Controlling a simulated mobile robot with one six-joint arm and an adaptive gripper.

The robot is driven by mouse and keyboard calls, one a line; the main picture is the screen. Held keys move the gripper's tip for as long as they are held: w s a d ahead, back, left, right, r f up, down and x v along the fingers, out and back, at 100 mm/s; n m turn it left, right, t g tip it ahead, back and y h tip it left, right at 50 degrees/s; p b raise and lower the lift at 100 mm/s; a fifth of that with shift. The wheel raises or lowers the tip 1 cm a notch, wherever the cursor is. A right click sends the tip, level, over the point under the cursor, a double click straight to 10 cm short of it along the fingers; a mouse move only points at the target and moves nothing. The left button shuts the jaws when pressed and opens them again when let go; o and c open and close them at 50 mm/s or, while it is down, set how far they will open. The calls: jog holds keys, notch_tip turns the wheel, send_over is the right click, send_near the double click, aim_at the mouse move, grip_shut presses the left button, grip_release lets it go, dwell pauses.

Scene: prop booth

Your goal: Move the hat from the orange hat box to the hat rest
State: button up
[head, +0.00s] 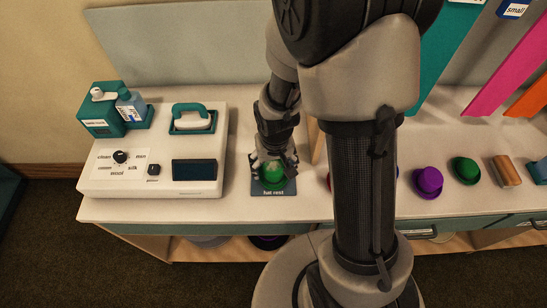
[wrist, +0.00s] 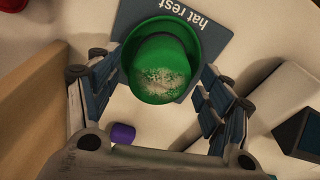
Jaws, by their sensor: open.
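A green hat (head: 273,178) with a pale, speckled patch on its crown sits on the dark blue hat rest (head: 273,192) at the table's front. In the wrist view the hat (wrist: 162,62) lies crown toward the camera over the labelled hat rest (wrist: 226,25). My gripper (head: 270,163) is just above the hat. In the wrist view its fingers (wrist: 152,85) are open, one on each side of the hat; I cannot tell whether they touch it. The orange hat box cannot be made out in either view.
A purple hat (head: 428,181), another green hat (head: 466,170) and a brown brush (head: 507,171) lie right. My arm hides the middle.

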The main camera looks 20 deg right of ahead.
notch_tip(320, 180, up, 12)
jog(key=s, duration=0.1)
jog(key=shift+s+f, duration=0.2)
jog(key=shift+f, duration=0.05)
jog(key=shift+a, duration=0.1)
jog(key=s+r+n+t, duration=0.1)
jog(key=s+r+t, duration=0.2)
jog(key=s+r, duration=1)
jog(key=shift+s+r, duration=0.3)
jog(key=shift+r, duration=0.25)
jog(key=shift+c, duration=0.4)
